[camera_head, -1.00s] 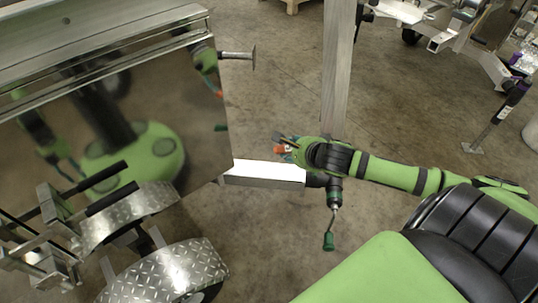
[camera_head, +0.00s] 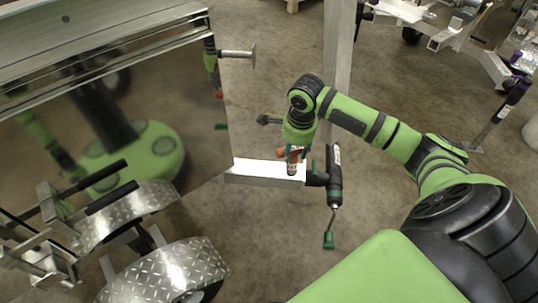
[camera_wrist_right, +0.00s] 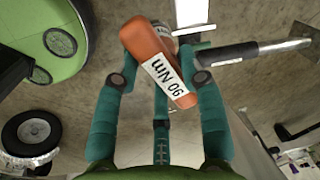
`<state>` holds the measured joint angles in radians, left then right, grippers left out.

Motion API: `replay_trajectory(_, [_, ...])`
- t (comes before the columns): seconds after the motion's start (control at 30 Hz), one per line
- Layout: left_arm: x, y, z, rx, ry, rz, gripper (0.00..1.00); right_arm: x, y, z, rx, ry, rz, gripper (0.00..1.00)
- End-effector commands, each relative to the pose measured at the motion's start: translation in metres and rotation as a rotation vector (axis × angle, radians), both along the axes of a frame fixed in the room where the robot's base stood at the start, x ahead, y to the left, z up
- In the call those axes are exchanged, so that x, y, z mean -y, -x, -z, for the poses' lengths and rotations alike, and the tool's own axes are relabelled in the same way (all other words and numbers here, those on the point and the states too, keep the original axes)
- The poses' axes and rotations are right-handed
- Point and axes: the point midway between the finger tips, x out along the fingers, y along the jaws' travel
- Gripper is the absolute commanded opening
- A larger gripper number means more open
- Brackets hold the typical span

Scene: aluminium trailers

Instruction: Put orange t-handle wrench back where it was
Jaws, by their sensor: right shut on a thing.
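The orange t-handle wrench (camera_head: 281,154) is in my right gripper (camera_head: 293,150). In the right wrist view my right gripper (camera_wrist_right: 160,85) has its teal fingers on both sides of the orange handle (camera_wrist_right: 155,52), which carries a white "90 Nm" label and lies tilted. In the head view the gripper points down, and the wrench is over the end of a bright aluminium beam (camera_head: 255,171). I cannot tell whether the wrench touches the beam; its shaft is mostly hidden. My left gripper is not in view.
A shiny trailer box (camera_head: 120,120) with tread-plate fenders (camera_head: 165,272) stands at the left. An upright metal post (camera_head: 338,60) rises behind.

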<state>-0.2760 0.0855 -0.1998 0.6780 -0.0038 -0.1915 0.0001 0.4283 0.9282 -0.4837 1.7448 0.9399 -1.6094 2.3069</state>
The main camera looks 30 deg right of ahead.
Motion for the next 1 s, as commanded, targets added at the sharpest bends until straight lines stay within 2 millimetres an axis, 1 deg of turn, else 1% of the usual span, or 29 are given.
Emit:
replay_trajectory(0.07, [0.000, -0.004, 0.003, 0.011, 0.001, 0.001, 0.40, -0.002, -0.010, 0.006, 0.000, -0.003, 0.002, 0.00])
replay_trajectory(0.27, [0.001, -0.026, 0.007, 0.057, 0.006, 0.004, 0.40, -0.005, -0.049, 0.029, 0.002, -0.003, 0.002, 0.00])
replay_trajectory(0.4, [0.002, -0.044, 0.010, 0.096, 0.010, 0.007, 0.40, -0.007, -0.074, 0.045, 0.003, -0.001, 0.002, 0.00])
replay_trajectory(0.6, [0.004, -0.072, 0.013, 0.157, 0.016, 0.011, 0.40, -0.009, -0.103, 0.063, 0.002, -0.003, 0.002, 0.00])
replay_trajectory(0.7, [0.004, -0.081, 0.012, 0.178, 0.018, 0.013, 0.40, -0.009, -0.111, 0.067, 0.003, -0.001, 0.000, 0.00])
replay_trajectory(0.87, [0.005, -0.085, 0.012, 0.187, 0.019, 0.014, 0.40, -0.008, -0.114, 0.070, 0.001, 0.000, 0.000, 0.00])
replay_trajectory(1.0, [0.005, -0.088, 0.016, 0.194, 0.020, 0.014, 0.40, -0.008, -0.113, 0.088, -0.002, 0.002, 0.000, 0.00])
